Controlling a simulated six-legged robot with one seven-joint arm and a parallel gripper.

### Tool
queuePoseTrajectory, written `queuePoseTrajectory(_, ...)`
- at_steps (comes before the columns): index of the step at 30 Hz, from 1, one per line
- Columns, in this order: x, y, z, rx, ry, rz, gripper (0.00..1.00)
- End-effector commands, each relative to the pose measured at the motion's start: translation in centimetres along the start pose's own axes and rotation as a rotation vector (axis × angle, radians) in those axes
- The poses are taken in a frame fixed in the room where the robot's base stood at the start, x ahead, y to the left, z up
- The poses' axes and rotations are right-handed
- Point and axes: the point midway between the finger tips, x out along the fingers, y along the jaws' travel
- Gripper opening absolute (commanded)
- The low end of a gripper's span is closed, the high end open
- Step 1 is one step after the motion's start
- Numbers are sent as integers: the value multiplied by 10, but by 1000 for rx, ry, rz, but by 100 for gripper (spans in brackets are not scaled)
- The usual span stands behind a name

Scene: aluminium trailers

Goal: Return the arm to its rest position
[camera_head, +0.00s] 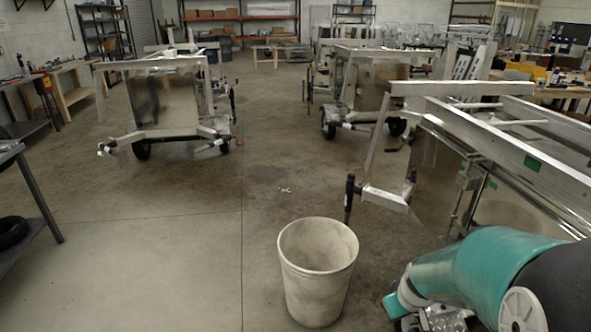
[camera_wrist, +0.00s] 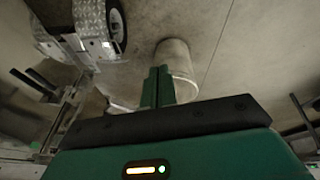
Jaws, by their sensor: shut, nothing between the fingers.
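My arm, teal and black, shows at the lower right of the head view, beside the nearest aluminium trailer (camera_head: 495,140). My gripper (camera_wrist: 158,80) shows in the wrist view as two green fingers close together in the middle of the picture. It is shut and empty. A pale round bin (camera_head: 318,270) stands upright on the floor left of my arm in the head view. The bin also shows behind the fingertips in the wrist view (camera_wrist: 175,56). The fingertips overlap the bin in that picture; I cannot tell the distance between them.
Two more trailers stand farther back, one at left (camera_head: 165,100) and one at right centre (camera_head: 368,82). A dark metal shelf (camera_head: 35,190) stands at the left edge. The concrete floor (camera_head: 190,230) left of the bin is clear. A trailer wheel (camera_wrist: 115,22) shows in the wrist view.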

Motion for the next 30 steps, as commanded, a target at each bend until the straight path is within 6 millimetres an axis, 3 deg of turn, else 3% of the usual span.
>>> queuePoseTrajectory(1, -20, -8, -5, 19, 26, -11, 0)
queuePoseTrajectory(8, -99, -44, -8, 114, 91, -53, 0)
queuePoseTrajectory(18, -198, -91, 25, 248, 152, -42, 0)
queuePoseTrajectory(24, -228, -106, 48, 312, 169, -12, 0)
queuePoseTrajectory(30, -232, -109, 53, 329, 169, -5, 0)
